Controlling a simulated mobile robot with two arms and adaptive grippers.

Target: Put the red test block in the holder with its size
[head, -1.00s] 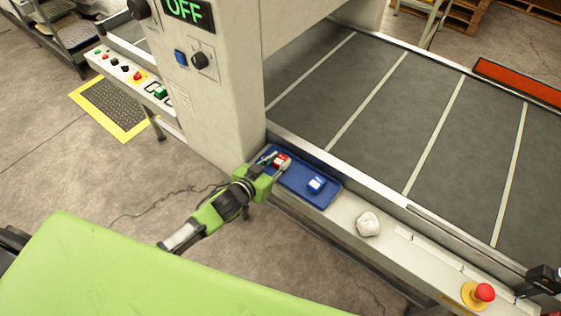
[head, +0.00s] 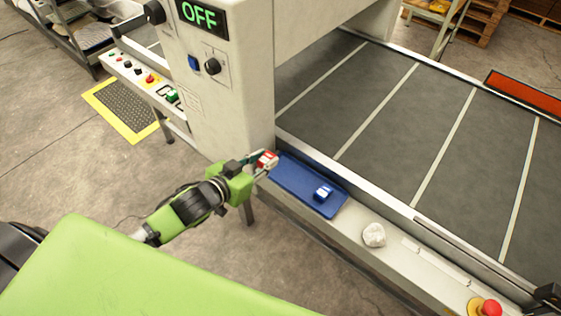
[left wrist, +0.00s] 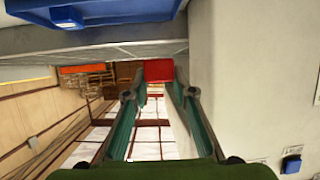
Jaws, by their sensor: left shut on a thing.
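My left gripper (head: 262,163) is shut on the red test block (head: 268,159), which has a white part. It holds the block just beyond the left end of the blue tray (head: 296,178), apparently raised above it. In the left wrist view the red block (left wrist: 160,71) sits between the fingertips. A blue block (head: 323,193) with a white part lies on the tray's right half. The tray (left wrist: 130,12) and blue block (left wrist: 66,18) also show at the top of the left wrist view. I cannot make out a size holder. My right gripper is not in view.
The machine's pale housing (head: 225,110) stands close behind my left gripper. A dark belt (head: 400,130) lies beyond the ledge.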

